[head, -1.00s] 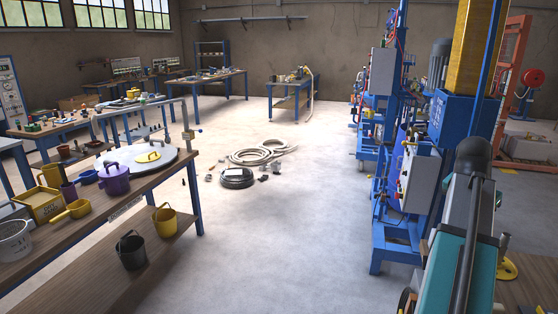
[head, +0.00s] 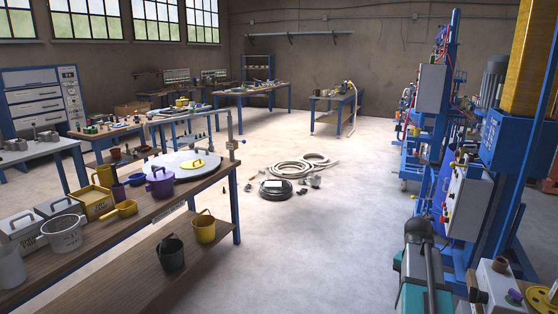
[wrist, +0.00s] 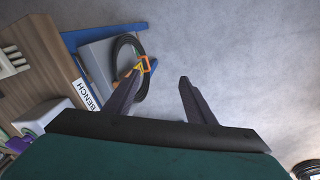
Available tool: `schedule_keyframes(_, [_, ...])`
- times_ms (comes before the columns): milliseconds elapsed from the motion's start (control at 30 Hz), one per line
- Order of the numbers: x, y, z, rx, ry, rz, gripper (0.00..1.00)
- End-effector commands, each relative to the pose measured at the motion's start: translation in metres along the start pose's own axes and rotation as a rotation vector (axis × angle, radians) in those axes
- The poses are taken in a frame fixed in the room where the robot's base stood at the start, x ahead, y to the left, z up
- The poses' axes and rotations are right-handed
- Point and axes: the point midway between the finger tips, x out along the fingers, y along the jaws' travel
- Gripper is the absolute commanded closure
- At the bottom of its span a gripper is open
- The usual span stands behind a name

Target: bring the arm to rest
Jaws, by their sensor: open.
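My gripper (wrist: 160,84) shows in the wrist view with its two dark fingers spread apart. Nothing is between them, and bare grey floor lies beyond. In the head view my teal and grey arm (head: 418,268) stands at the lower right; the fingers cannot be made out there.
A wooden workbench (head: 105,243) with pots and boxes stands at the left. The blue mixer machine (head: 468,196) stands close at the right. Hose coils (head: 300,165) lie on the floor ahead. In the wrist view a black cable loop (wrist: 124,62) hangs near the left finger.

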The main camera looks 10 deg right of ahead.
Motion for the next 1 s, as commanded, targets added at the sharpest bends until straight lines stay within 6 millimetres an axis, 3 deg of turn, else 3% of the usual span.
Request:
schedule_keyframes(200, [0.052, -0.04, 0.046, -0.098, -0.067, 0.028, 0.5])
schedule_keyframes(500, [0.118, -0.079, 0.113, -0.23, -0.149, 0.065, 0.5])
schedule_keyframes(733, [0.165, -0.098, 0.169, -0.335, -0.207, 0.094, 0.5])
schedule_keyframes(1000, [0.217, -0.107, 0.236, -0.456, -0.272, 0.129, 0.5])
